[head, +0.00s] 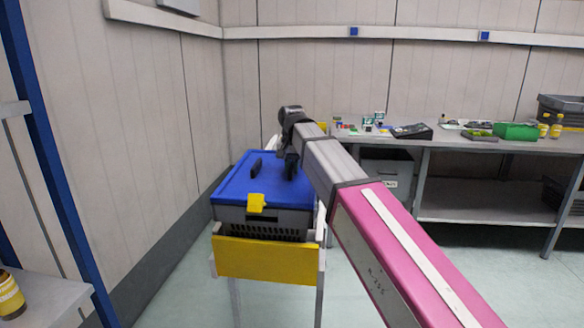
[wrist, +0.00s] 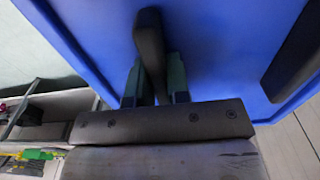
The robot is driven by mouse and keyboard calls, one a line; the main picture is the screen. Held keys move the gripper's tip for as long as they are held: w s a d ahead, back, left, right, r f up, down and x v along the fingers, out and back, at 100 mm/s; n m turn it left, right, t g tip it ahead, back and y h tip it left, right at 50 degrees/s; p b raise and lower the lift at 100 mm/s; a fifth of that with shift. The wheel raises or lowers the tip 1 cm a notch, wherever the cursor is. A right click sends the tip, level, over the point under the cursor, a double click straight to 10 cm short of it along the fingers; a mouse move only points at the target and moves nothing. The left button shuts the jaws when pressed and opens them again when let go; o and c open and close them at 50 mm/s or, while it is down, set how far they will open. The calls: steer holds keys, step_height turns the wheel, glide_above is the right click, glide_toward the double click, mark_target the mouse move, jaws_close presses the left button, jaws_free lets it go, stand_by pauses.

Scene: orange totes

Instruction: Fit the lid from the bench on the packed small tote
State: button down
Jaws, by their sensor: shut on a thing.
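The blue lid (head: 240,185) lies over the top of the grey small tote (head: 282,222) in the head view. The lid looks level; I cannot tell whether its rim is fully seated all around. It has two dark handles; the left one (head: 255,167) stands free. My gripper (head: 290,165) is at the other handle. In the wrist view my gripper (wrist: 155,88) is shut on that dark handle (wrist: 150,45), with the blue lid (wrist: 220,50) close beyond the fingers. The tote's contents are hidden under the lid.
The tote stands on a stand with a yellow front panel (head: 266,259), close to the left wall. A yellow tag (head: 256,203) hangs at the tote's front. A grey bench (head: 470,144) with a green box (head: 517,131) and small items stands at right. Open floor lies between.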

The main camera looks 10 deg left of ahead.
steer(key=shift+f, duration=0.25)
steer(key=c, duration=1)
jaws_free()
steer(key=r, duration=1)
steer(key=shift+s+r, duration=0.2)
steer(key=shift+r, duration=0.15)
steer(key=shift+s, duration=0.1)
